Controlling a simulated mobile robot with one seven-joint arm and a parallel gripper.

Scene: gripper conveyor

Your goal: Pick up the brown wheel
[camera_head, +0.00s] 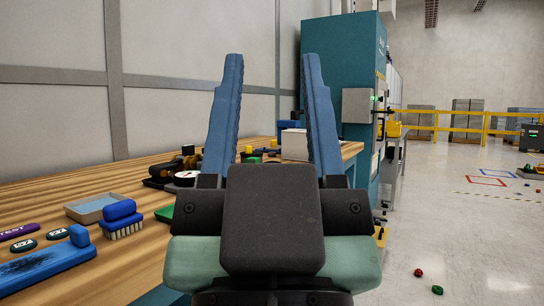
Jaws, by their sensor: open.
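My gripper (272,60) fills the middle of the head camera view. Its two blue fingers point up and away from me, spread wide apart, with nothing between them. It stands at the right edge of the wooden workbench (115,187). I cannot make out a brown wheel for sure. Several small dark and brownish parts (178,163) lie farther back on the bench, too small to tell apart. The gripper and its fingers hide part of the bench behind them.
On the bench are a blue brush (121,215), a grey tray (92,208) and a blue pad (48,268). A tall teal cabinet (340,60) stands behind.

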